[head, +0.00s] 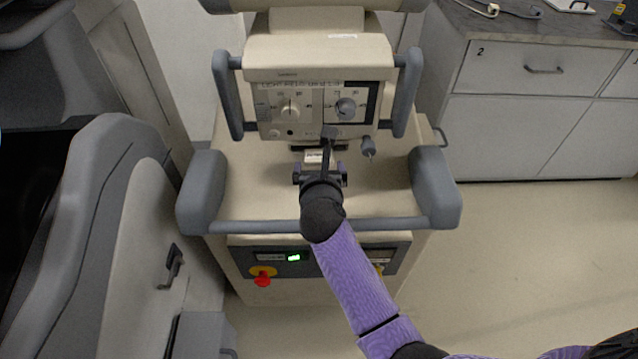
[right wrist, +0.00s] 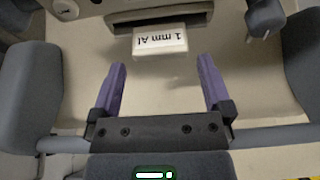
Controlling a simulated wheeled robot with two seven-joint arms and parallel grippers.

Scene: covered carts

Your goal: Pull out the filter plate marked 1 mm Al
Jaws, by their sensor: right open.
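The filter plate marked 1 mm Al (right wrist: 160,42) is a cream tab sticking out of a dark slot (right wrist: 150,17) under the machine's head; its label reads upside down in the right wrist view. In the head view the filter plate (head: 314,156) shows just beyond my right gripper (head: 320,172). In the right wrist view my right gripper (right wrist: 161,62) is open and empty, its two purple fingers spread wider than the tab. The fingertips lie just short of the tab, apart from it. My left gripper is not in view.
The cream control head (head: 320,65) with knobs and grey handles stands above the slot. A grey knob (head: 368,147) hangs right of the plate. A grey rail (head: 250,227) and bumpers (head: 434,185) border the cart. A red button (head: 262,280) is below. Floor at right is clear.

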